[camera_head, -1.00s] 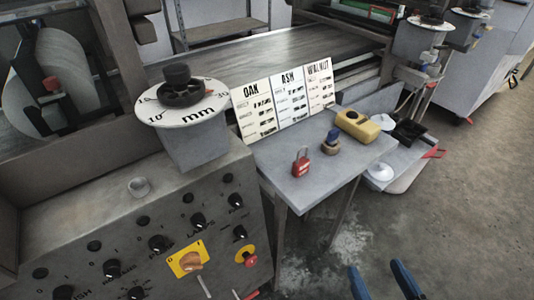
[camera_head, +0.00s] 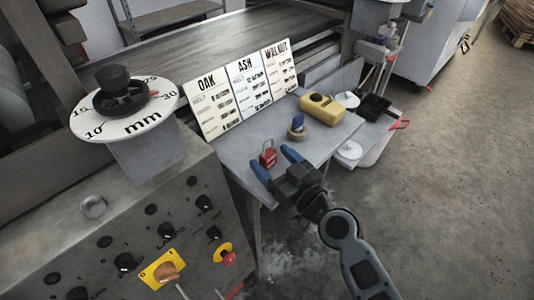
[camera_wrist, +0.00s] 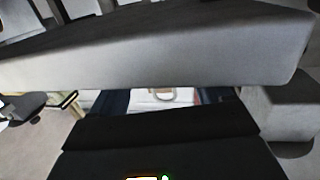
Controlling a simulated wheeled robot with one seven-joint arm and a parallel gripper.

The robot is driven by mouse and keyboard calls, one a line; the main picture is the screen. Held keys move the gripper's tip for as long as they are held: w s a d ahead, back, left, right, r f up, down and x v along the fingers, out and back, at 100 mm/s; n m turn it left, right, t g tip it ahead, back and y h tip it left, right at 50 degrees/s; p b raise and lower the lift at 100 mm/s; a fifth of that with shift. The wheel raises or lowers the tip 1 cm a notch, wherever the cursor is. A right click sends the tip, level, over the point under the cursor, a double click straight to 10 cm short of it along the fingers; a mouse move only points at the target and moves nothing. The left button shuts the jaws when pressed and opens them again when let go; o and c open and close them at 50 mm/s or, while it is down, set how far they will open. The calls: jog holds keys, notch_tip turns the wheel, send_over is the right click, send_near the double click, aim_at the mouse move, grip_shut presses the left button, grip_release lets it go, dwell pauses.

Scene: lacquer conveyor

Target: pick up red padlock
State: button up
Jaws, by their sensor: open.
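The red padlock (camera_head: 268,155) stands on the small grey side table (camera_head: 240,154), with its shackle up. My gripper (camera_head: 273,161) is open, its two blue fingers reaching over the table. In the head view the padlock shows between the fingertips, close to them. I cannot tell if they touch it, and nothing shows as gripped. In the wrist view, a pale loop shape (camera_wrist: 163,96) shows between the dark fingers; it is too unclear to name.
A small blue-topped object (camera_head: 297,128) and a yellow device (camera_head: 321,109) stand right of the padlock. The OAK, ASH and WALNUT cards (camera_head: 244,87) stand behind. A control panel (camera_head: 125,235) with knobs is at left.

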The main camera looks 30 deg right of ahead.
aim_at(268, 140)
jog(key=shift+w+a+f+p, duration=0.15)
jog(key=shift+w+p, duration=0.15)
jog(key=shift+w, duration=1.05)
jog(key=shift+c, duration=0.2)
jog(key=c, duration=1.1)
jog(key=shift+r, duration=0.2)
jog(key=shift+r, duration=0.3)
notch_tip(268, 140, up, 4)
jog(key=shift+f+p, duration=0.1)
jog(key=shift+p, duration=1.15)
jog(key=s+d+r+b, duration=0.1)
jog(key=s+d+r, duration=0.1)
jog(key=s, duration=0.1)
jog(key=s+d+r+b, duration=0.1)
jog(key=s+d+r, duration=0.1)
jog(key=d, duration=0.1)
jog(key=s+d+r+b, duration=0.1)
jog(key=s+d+r, duration=0.1)
jog(key=s+d, duration=0.1)
jog(key=shift+s+r, duration=0.2)
jog(key=shift+s, duration=0.1)
